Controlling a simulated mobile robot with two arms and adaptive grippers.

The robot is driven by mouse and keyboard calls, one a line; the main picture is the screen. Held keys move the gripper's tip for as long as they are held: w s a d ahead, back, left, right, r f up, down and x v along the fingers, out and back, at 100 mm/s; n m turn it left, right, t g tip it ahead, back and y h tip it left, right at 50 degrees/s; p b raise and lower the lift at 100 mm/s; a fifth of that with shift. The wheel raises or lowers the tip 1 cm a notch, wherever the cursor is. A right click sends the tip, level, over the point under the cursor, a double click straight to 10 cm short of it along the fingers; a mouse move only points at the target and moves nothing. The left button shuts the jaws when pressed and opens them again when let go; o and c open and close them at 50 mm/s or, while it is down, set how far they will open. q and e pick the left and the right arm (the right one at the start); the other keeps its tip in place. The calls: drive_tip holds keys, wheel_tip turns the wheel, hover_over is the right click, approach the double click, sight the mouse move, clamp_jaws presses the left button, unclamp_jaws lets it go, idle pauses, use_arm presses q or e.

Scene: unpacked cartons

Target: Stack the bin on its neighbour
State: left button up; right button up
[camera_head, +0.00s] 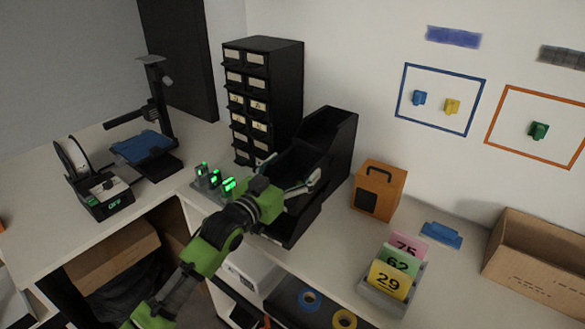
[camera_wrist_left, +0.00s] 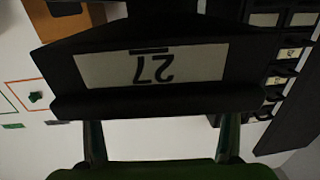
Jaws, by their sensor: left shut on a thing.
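My left gripper (camera_head: 293,184) is shut on a black bin (camera_head: 287,164) in the middle of the head view. In the left wrist view the bin's front (camera_wrist_left: 160,104) fills the upper middle, with a pale label reading 27 upside down. The two fingers reach up to its lower edge there. A second black bin (camera_head: 333,124) stands close behind and to the right, against the wall side. The gripper and arm hide part of the held bin, and I cannot tell whether it touches the surface below. My right gripper is not in view.
A black drawer cabinet (camera_head: 262,90) stands close behind the bins. Small devices with green lights (camera_head: 215,180) are left of the gripper. An orange box (camera_head: 378,190), numbered cards (camera_head: 393,270) and a cardboard carton (camera_head: 540,262) stand to the right. A printer-like machine (camera_head: 105,190) is left.

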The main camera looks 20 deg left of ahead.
use_arm(q)
drive_tip(key=shift+f, duration=0.25)
drive_tip(key=shift+f, duration=0.1)
drive_tip(key=shift+f, duration=0.6)
drive_tip(key=o, duration=1.3)
drive_tip(key=shift+s, duration=0.1)
drive_tip(key=v, duration=1.2)
